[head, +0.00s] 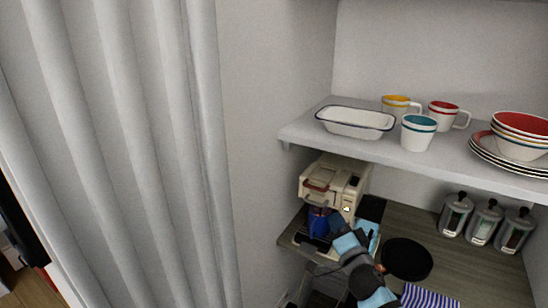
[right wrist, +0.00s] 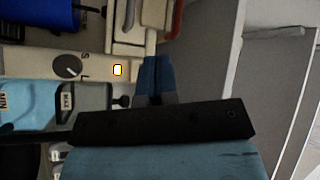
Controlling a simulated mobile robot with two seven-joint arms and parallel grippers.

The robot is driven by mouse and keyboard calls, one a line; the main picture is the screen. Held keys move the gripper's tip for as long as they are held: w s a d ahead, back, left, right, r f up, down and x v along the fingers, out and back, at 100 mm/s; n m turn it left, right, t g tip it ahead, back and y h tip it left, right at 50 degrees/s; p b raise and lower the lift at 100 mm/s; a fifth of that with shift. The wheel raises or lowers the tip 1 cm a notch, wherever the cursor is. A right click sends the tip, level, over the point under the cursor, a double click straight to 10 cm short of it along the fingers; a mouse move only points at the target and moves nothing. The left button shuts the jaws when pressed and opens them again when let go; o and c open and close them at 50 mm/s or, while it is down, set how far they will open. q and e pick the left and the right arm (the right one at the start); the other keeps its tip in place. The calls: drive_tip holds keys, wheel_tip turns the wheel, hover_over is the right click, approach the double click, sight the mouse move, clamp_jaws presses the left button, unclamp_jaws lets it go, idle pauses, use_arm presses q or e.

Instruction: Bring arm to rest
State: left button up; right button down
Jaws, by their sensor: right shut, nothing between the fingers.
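My right gripper (head: 340,224) is in front of the cream coffee machine (head: 350,178), close to its lower right front. In the right wrist view its blue fingers (right wrist: 154,78) are shut together with nothing between them. The machine's front panel (right wrist: 35,62), with a knob and a lit orange button, shows just beyond the fingers. I cannot tell if they touch it. A blue mug (head: 321,222) stands under the machine's spout, left of the gripper; its blue side also shows in the right wrist view (right wrist: 40,15). My left gripper is not in view.
Above, a white shelf (head: 300,130) holds an enamel dish (head: 355,122), mugs (head: 418,133) and stacked bowls (head: 520,140). On the counter (head: 475,265) are a black round plate (head: 406,258), several canisters (head: 484,220) and a striped cloth (head: 428,297). A curtain (head: 120,150) hangs left.

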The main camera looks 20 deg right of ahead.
drive_tip(key=s+a+f+n+g+y+p, duration=0.1)
drive_tip(key=s+a+f+n+g+p, duration=0.1)
drive_tip(key=s+a+f+n, duration=0.3)
drive_tip(key=s+a+f+n+g+y+p, duration=0.2)
drive_tip(key=s+a+f+n+g+p, duration=0.1)
drive_tip(key=s, duration=0.9)
drive_tip(key=s+a+f+n+g+y+p, duration=0.2)
drive_tip(key=s+a+f+n+g+p, duration=0.1)
drive_tip(key=s+a+f+n, duration=0.4)
wheel_tip(320, 180, down, 3)
drive_tip(key=shift+s+a+r+n+g, duration=0.2)
drive_tip(key=shift+s+n+g, duration=0.1)
drive_tip(key=shift+s+g, duration=0.5)
